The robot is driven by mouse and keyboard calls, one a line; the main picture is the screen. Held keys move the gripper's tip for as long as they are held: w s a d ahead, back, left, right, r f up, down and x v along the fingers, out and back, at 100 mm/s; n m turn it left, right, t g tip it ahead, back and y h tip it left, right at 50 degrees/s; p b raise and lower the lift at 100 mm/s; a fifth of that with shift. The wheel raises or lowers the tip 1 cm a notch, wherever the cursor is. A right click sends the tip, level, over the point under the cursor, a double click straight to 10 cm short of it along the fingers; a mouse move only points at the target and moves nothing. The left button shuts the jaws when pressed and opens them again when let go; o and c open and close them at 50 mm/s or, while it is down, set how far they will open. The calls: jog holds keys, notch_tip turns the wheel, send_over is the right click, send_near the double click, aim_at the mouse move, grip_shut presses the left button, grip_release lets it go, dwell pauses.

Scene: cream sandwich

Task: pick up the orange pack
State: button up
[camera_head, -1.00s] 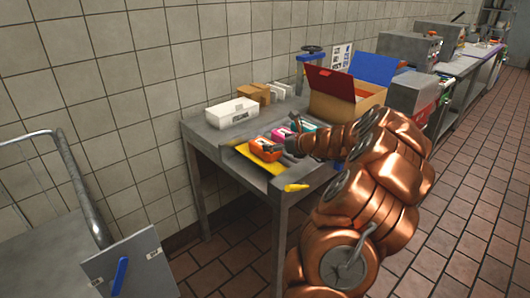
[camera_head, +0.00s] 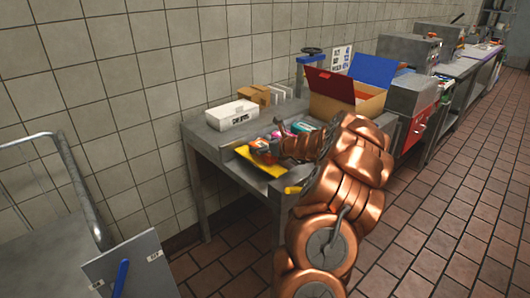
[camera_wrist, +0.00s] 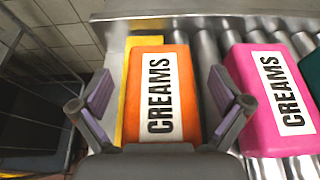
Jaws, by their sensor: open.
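The orange pack (camera_wrist: 181,62) lies on metal rollers in the wrist view, with a white label reading CREAMS. My gripper (camera_wrist: 160,92) is open, with one finger on each side of the pack and no contact that I can make out. In the head view the orange pack (camera_head: 262,146) shows at the front left of the metal table, partly hidden by my gripper (camera_head: 268,148) and arm.
A pink pack (camera_wrist: 268,85) lies close to the right, and a teal pack (camera_wrist: 312,72) beyond it. A yellow strip (camera_wrist: 130,75) runs along the left. A white box (camera_head: 232,114) and an open cardboard box (camera_head: 335,106) stand behind on the table (camera_head: 208,138).

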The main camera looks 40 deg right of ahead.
jog(key=c, duration=1.3)
